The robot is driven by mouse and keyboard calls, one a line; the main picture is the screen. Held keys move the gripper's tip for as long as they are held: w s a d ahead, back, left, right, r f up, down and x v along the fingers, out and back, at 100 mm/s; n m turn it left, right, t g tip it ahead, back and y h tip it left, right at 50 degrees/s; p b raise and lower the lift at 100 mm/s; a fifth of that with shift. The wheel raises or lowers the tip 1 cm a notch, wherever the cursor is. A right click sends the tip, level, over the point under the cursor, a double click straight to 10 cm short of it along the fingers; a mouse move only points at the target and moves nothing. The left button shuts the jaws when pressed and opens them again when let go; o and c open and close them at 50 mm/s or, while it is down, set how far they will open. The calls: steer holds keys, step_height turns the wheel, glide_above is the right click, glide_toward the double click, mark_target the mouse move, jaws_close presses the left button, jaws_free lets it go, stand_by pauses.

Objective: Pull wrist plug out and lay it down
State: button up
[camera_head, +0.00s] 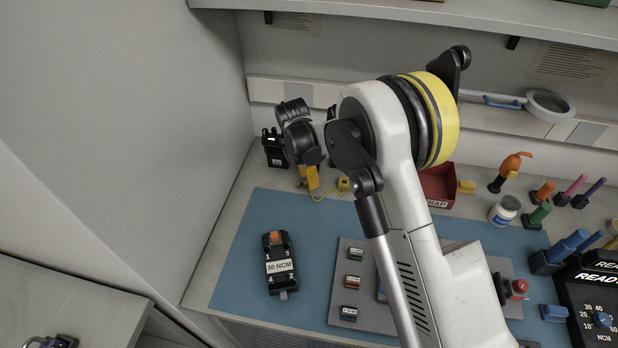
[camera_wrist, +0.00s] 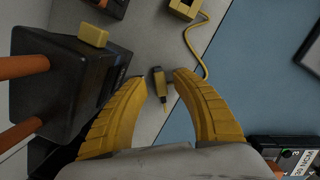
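My gripper (camera_wrist: 159,80) has its two yellow fingers apart in the wrist view, and in the head view it (camera_head: 308,181) points down near the bench's back left corner. A yellow cord (camera_wrist: 190,46) runs from a yellow block (camera_wrist: 187,8) toward the right finger. The block also shows in the head view (camera_head: 343,185).
A dark radio (camera_wrist: 60,85) with orange-brown rods and a yellow piece on it stands close beside the left finger; it also shows in the corner (camera_head: 274,150). A blue mat (camera_head: 240,235) holds a black 30 NCM unit (camera_head: 279,284). A red bin (camera_head: 436,187) stands right.

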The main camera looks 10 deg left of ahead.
step_height(320, 180, up, 12)
steer(key=s+a, duration=0.1)
steer(key=shift+a, duration=0.35)
stand_by(0.5)
steer(key=s+d+r+m+t+y, duration=0.1)
steer(key=s+d+r+m, duration=0.3)
steer(key=d+r+m, duration=0.4)
steer(key=s+d+r+m+t+y, duration=0.1)
steer(key=s+d+r+m, duration=0.2)
steer(key=s+d+r, duration=0.5)
steer(key=s+d+f+m+t+b, duration=0.1)
steer(key=s+d+f+m+t, duration=0.2)
steer(key=s+d+m, duration=1)
steer(key=shift+s+d+f+m+t, duration=0.15)
steer(key=shift+s+d+m+t, duration=0.3)
steer(key=shift+d, duration=0.55)
